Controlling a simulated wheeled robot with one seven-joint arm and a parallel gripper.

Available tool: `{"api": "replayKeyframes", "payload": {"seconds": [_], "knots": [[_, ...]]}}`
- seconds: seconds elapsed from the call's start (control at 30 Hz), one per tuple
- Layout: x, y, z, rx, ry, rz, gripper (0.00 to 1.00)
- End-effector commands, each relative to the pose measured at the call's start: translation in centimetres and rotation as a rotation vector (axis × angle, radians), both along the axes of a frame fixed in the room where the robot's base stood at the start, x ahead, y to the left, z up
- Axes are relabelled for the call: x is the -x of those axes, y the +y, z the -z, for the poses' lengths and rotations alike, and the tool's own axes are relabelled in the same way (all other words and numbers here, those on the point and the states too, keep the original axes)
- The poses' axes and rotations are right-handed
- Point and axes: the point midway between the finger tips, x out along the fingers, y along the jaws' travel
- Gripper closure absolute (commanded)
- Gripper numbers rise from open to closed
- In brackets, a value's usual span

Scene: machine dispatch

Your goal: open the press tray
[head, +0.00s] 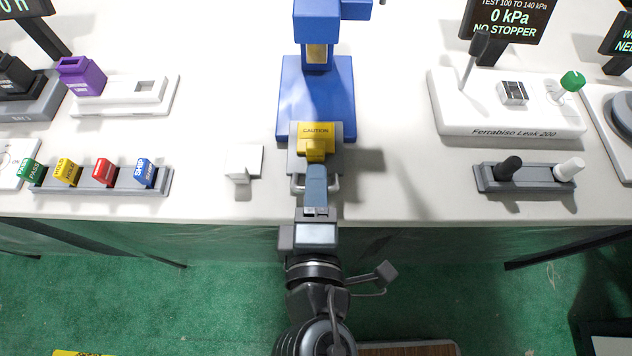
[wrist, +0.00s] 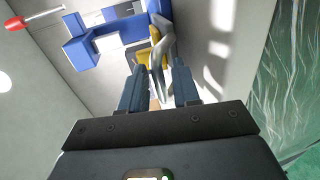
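The blue press (head: 317,95) stands on the white table, and also shows in the wrist view (wrist: 95,42). Its grey tray (head: 297,165) sits at the press's front, below a yellow CAUTION block (head: 316,131). A pale metal handle (head: 335,184) is on the tray's near side, partly hidden by my gripper. My gripper (head: 316,172) is over the handle, pointing at the press. In the wrist view, the two blue-grey fingers of my gripper (wrist: 158,92) are apart, with the metal handle (wrist: 163,62) in line with the gap. Contact cannot be told.
A small white block (head: 243,162) stands left of the tray. A rack of coloured tags (head: 100,188) is further left. The leak tester (head: 505,118) and a grey holder (head: 525,184) are to the right. The table's front edge (head: 420,222) runs under my arm.

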Motion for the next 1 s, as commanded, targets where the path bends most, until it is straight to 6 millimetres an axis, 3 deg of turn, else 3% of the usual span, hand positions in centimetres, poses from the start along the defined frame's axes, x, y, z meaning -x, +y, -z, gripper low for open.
{"api": "replayKeyframes", "payload": {"seconds": [0.3, 0.5, 1.0], "knots": [[4.8, 0.2, -0.8, -0.003, 0.003, -0.003, 0.69], [6.9, 0.2, -1.4, 0.000, 0.001, -0.001, 0.69], [7.3, 0.2, -1.6, -0.001, 0.001, -0.001, 0.69]]}}
